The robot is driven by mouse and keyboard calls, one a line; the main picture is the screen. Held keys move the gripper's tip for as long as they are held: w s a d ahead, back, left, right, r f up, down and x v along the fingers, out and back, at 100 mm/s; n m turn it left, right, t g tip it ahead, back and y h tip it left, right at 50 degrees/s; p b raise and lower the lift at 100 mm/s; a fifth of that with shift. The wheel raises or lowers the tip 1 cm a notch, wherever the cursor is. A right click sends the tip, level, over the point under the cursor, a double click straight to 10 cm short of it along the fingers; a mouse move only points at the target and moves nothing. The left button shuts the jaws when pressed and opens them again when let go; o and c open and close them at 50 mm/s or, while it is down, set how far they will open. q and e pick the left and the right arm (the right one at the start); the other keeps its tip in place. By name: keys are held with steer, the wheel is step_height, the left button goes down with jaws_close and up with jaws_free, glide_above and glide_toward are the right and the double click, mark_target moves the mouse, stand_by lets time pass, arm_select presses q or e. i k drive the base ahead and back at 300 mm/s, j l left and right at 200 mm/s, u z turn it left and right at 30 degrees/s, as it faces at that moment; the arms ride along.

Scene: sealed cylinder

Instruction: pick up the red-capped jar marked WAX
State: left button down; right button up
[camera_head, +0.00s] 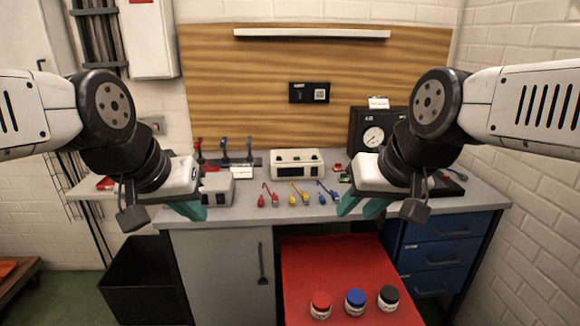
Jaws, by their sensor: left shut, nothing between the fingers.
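The red-capped jar (321,305) stands upright on the red surface at the bottom of the view, left of two other jars. Its pale label is too small to read. My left gripper (190,210) is shut and empty, over the left part of the workbench, far up and left of the jar. My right gripper (362,208) hangs over the bench's front edge, above and beyond the jars and apart from them. Its teal fingers show, but their gap is unclear.
A blue-capped jar (355,302) and a black-capped jar (388,299) stand close to the right on the red surface (330,262). The grey workbench (240,213) holds several coloured tools, a white device (297,163) and a dark gauge box (368,130). Blue drawers (440,255) stand right.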

mark_target(321, 306)
steer(key=k+l+z, duration=0.45)
steer(key=k+l, duration=0.15)
steer(key=k, duration=0.45)
